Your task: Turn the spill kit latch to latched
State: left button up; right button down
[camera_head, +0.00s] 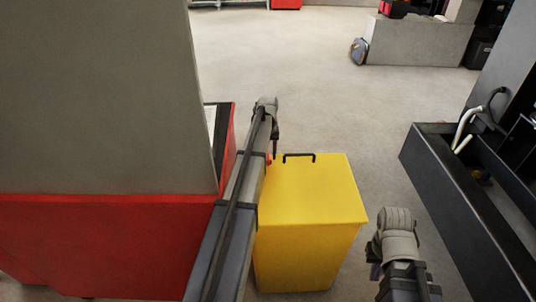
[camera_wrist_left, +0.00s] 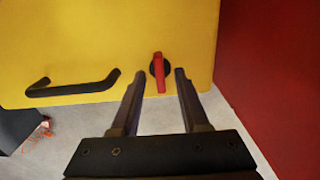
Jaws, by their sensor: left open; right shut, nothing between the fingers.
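The spill kit is a yellow box (camera_head: 310,195) with a black bar handle (camera_head: 298,156) on its lid. Its latch, a red lever on a round black base, shows in the left wrist view (camera_wrist_left: 160,75), upright in that picture. A small red bit of the latch (camera_head: 268,159) shows in the head view beside my arm. My left gripper (camera_wrist_left: 160,74) is open, with the lever between its fingertips and a visible gap on each side. In the head view my left gripper (camera_head: 274,148) points down at the lid's far left. My right gripper (camera_head: 376,270) is mostly hidden by its wrist, right of the box.
A red-based grey cabinet (camera_head: 110,240) stands close on the left of the box. A dark open trough (camera_head: 450,200) with hoses stands on the right. A low grey block (camera_head: 420,42) is at the back. The floor (camera_head: 300,80) beyond the box is clear.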

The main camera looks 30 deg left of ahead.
aim_at(268, 156)
pick_arm(q)
notch_tip(268, 156, up, 7)
jog(key=p, duration=0.6)
jog(key=s+d+r+m+p, duration=0.1)
jog(key=s+d+r+p, duration=0.15)
jog(key=d, duration=0.45)
jog(key=s+d+r+m+p, duration=0.2)
jog(key=s+d, duration=0.2)
jog(key=d, duration=0.4)
jog(key=s+d+r+m+p, duration=0.1)
jog(key=s+d+r+p, duration=0.1)
jog(key=s+d, duration=0.35)
jog(key=s+d+r+m+p, duration=0.2)
jog(key=s+d+m, duration=0.1)
jog(key=s+d, duration=0.4)
jog(key=s+d+r+m+y+p, duration=0.1)
jog(key=s+d+r+m+p, duration=0.2)
jog(key=s+d, duration=0.5)
jog(key=shift+s+d+r+p, duration=0.25)
jog(key=shift+s+d+p, duration=0.1)
jog(key=shift+d, duration=0.5)
jog(key=shift+w, duration=0.1)
